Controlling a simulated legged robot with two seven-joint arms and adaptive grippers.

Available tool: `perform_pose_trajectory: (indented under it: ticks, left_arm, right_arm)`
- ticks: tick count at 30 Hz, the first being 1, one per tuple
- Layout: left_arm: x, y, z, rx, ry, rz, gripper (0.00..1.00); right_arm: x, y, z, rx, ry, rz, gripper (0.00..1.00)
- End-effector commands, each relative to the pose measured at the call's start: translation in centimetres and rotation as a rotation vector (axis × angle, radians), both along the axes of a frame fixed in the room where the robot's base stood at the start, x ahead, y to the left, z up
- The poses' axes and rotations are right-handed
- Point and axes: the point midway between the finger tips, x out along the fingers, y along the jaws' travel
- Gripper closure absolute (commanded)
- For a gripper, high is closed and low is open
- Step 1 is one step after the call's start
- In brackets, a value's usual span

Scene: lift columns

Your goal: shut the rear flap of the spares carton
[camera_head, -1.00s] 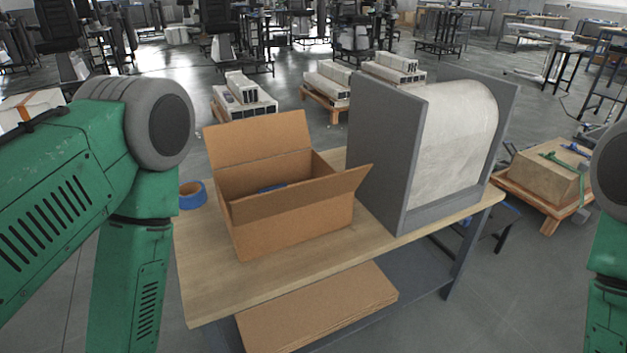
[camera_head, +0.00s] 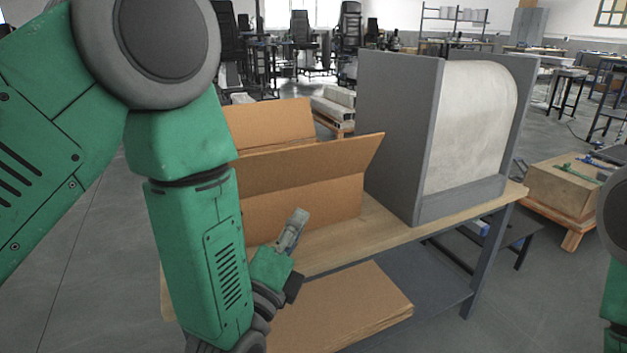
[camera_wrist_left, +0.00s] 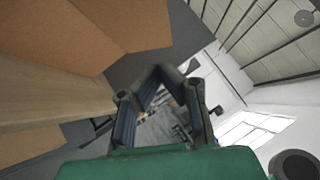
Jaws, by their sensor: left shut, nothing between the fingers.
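The open brown spares carton (camera_head: 310,206) stands on the wooden table. Its rear flap (camera_head: 272,122) stands up at the back; its left part is hidden behind my left arm. The front flap (camera_head: 310,165) also sticks up, leaning outward, and hides the inside. My left gripper (camera_head: 297,220) is shut and empty, tilted upward in front of the carton's front wall. The left wrist view shows its fingers (camera_wrist_left: 158,72), with brown cardboard panels (camera_wrist_left: 70,35) of the carton at the upper left. My right gripper is out of view; only part of that arm shows at the right edge.
A grey-sided stand with a pale curved panel (camera_head: 470,130) rises on the table (camera_head: 385,232) just right of the carton. Flat cardboard (camera_head: 345,308) lies on the lower shelf. A boxed load on a pallet (camera_head: 562,190) stands on the floor at right.

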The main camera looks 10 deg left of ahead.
Motion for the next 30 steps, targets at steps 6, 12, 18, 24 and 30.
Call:
perform_pose_trajectory:
  ticks: [6, 12, 18, 24, 30]
  left_arm:
    - [1.0, -0.3, 1.4, 0.023, -0.039, 0.013, 1.0]
    - [4.4, -0.9, 2.3, 0.022, -0.043, 0.015, 1.0]
    - [8.4, -1.8, 3.5, 0.023, -0.04, 0.014, 1.0]
    - [10.9, -0.7, 4.9, 0.023, -0.038, 0.015, 1.0]
    - [11.9, 0.0, 5.7, 0.025, -0.035, 0.012, 1.0]
  right_arm:
    - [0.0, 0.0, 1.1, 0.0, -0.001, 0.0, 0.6]
    - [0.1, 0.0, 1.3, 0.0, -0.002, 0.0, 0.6]
    - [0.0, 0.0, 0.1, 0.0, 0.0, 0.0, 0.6]
    - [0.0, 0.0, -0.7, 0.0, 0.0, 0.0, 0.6]
    - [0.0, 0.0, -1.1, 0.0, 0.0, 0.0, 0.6]
